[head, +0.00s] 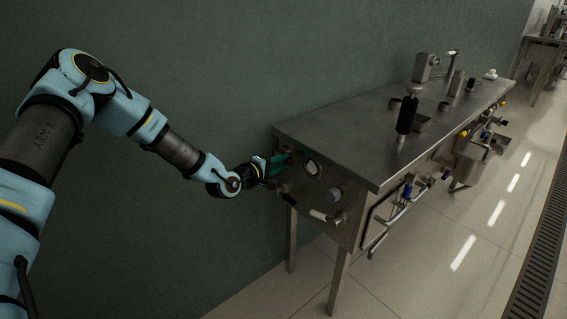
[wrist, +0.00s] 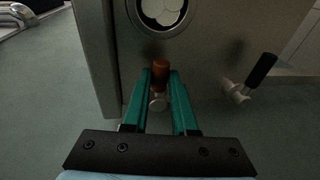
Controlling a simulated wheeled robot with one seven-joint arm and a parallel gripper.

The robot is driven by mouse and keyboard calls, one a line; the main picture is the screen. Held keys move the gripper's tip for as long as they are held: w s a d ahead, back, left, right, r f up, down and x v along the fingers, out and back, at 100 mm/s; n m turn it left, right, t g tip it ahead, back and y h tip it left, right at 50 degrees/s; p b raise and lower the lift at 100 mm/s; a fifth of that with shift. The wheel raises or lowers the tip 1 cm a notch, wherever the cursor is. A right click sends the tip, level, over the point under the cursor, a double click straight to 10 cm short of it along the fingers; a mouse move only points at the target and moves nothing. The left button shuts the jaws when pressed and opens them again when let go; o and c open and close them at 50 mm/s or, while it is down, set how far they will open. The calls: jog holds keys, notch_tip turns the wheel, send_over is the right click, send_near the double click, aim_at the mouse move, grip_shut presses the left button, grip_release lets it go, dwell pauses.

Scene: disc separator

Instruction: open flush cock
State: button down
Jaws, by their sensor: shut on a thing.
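My gripper (wrist: 160,78) has its two green fingers closed around an orange-brown cock handle (wrist: 160,76) on the steel end panel of the disc separator bench. The handle lies between the fingers, with a pale metal fitting (wrist: 158,103) at its lower end in the wrist view. No label shows, so I cannot tell whether this is the flush cock. In the head view my gripper (head: 283,162) is at the upper left of the end panel, and the fingers hide most of the handle. A second lever with a black grip (wrist: 262,70) sits to the right in the wrist view.
A lever with a pale grip (head: 320,215) and a grey knob (head: 336,194) stick out lower on the panel. The steel bench top (head: 345,132) extends right. The green wall (head: 200,80) is behind my arm.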

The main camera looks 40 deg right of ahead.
jog(key=c, duration=0.7)
grip_release()
jog(key=w+b+v, duration=0.1)
jog(key=v, duration=0.9)
jog(key=shift+s+a+b, duration=0.3)
jog(key=shift+s+a, duration=0.1)
jog(key=shift+s, duration=0.1)
jog(key=shift+r, duration=0.1)
jog(key=w+a+r+m+t+y+p, duration=0.1)
jog(key=w+a+y, duration=0.25)
jog(key=a, duration=0.55)
jog(key=w+a+r+m+y+p, duration=0.1)
jog(key=w+a+r+y+p, duration=0.2)
jog(key=a, duration=0.6)
jog(key=w+a+m+t+y, duration=0.1)
jog(key=w+a+m+y, duration=0.15)
jog(key=a+y, duration=0.45)
jog(key=s+a+r+p, duration=0.1)
jog(key=s+a+r, duration=0.2)
jog(key=a, duration=0.4)
jog(key=s+a+r+n+g+y+p, duration=0.1)
jog(key=s+a+r, duration=0.2)
jog(key=a+r, duration=0.3)
jog(key=s+a+r+n+y+p, duration=0.1)
jog(key=s+a+r, duration=0.2)
jog(key=a, duration=0.6)
jog(key=shift+s+a+r+g, duration=0.15)
jog(key=shift+a+r+g, duration=0.2)
jog(key=shift+r, duration=0.45)
